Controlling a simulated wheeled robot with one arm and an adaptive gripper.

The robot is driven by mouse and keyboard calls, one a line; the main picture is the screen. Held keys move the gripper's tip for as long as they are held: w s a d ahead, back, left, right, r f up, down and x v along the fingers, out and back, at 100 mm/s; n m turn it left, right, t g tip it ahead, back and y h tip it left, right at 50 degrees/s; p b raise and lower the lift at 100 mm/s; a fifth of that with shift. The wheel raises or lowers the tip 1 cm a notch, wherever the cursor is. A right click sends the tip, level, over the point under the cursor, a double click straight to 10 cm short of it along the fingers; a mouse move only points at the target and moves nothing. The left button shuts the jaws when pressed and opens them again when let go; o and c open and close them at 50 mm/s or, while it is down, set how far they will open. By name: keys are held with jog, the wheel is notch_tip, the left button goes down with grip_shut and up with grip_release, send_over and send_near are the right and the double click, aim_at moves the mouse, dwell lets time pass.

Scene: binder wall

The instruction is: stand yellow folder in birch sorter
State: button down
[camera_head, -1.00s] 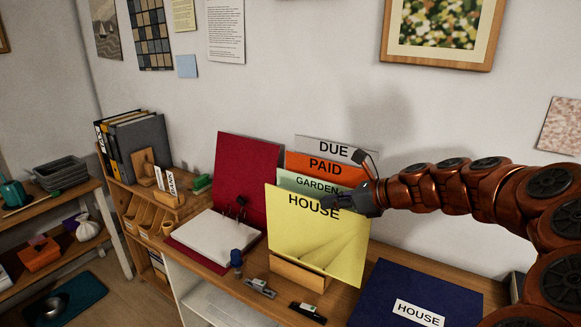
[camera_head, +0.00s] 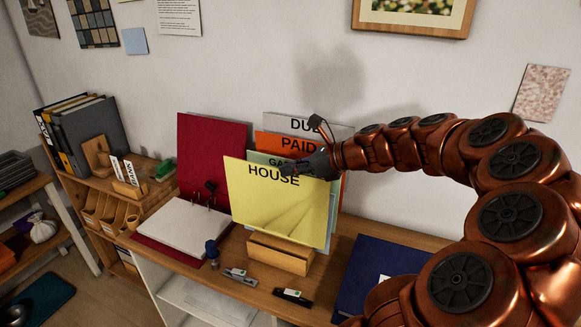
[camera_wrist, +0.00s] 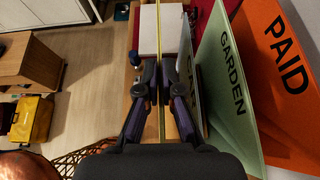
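The yellow folder (camera_head: 272,205), labelled HOUSE, is upright and slightly tilted in the head view. My gripper (camera_head: 305,166) is shut on its upper right part. In the wrist view its thin yellow edge (camera_wrist: 161,75) runs between my two fingers (camera_wrist: 161,88). The birch sorter (camera_head: 280,256) stands on the desk below the folder. The folder's lower edge is close above or just behind the sorter's front wall; I cannot tell if it is inside a slot. Behind it stand the green GARDEN folder (camera_wrist: 232,85), the orange PAID folder (camera_wrist: 285,70) and a grey DUE folder (camera_head: 300,124).
A red binder (camera_head: 212,150) with white paper (camera_head: 185,228) stands left of the sorter. A stapler (camera_head: 240,276), a stamp (camera_head: 212,250) and a small black item (camera_head: 292,297) lie in front. A dark blue binder (camera_head: 375,265) lies to the right.

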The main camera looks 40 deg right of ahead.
notch_tip(320, 180, down, 5)
jog(key=b, duration=0.2)
jog(key=shift+b, duration=0.3)
jog(key=shift+f+p, duration=0.25)
jog(key=shift+p, duration=0.05)
dwell(1.0)
notch_tip(320, 180, down, 6)
jog(key=b, duration=0.2)
dwell(3.9)
jog(key=c, duration=1.2)
grip_release()
jog(key=shift+c, duration=0.2)
jog(key=shift+s, duration=0.1)
jog(key=v, duration=1.2)
